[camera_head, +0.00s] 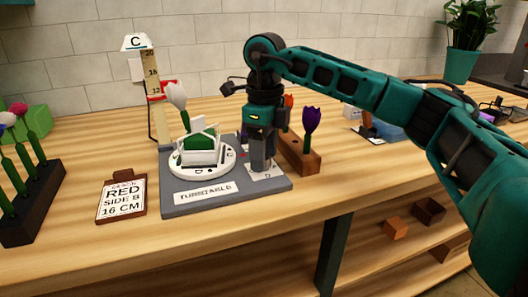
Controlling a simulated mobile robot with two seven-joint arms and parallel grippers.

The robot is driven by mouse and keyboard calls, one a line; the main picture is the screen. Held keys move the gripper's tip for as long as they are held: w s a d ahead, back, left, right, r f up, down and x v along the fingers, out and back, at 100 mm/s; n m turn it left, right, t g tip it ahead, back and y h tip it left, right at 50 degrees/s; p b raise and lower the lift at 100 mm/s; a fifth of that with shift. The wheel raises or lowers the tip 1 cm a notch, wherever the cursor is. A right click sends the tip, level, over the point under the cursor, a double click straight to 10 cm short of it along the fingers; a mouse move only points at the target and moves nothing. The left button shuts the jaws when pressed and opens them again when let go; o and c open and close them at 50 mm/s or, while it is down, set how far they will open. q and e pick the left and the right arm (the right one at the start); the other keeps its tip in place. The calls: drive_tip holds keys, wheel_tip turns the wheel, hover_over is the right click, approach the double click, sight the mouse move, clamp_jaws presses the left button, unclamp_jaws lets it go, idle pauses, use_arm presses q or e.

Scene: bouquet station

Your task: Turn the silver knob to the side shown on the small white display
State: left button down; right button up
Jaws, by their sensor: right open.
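The grey turntable base (225,200) with a "TURNTABLE" label sits on the counter. Its round white disc (180,172) has a letter that looks like "D" at the front and carries a white holder (203,148) with green inside. My right gripper (262,165) points down over the right part of the base, above a white plate (264,176) that shows a "D". The silver knob is not clearly seen; the gripper hides that spot. A small white sign (136,42) reading "C" tops the ruler post. My left gripper is out of view.
A clipboard card (121,198) reads "RED SIDE B 16 CM". A dark rack (32,205) with flowers stands at left. A wooden block (302,158) holding tulips stands close right of my gripper. The ruler post (154,95) stands behind the base. The counter front right is clear.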

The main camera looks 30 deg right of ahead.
drive_tip(key=shift+c, duration=0.4)
drive_tip(key=c, duration=1)
drive_tip(key=shift+o, duration=0.2)
drive_tip(key=shift+r+n+p, duration=0.15)
drive_tip(key=shift+n+p, duration=0.55)
drive_tip(key=shift+n, duration=0.9)
drive_tip(key=o, duration=1)
drive_tip(key=shift+o, duration=0.2)
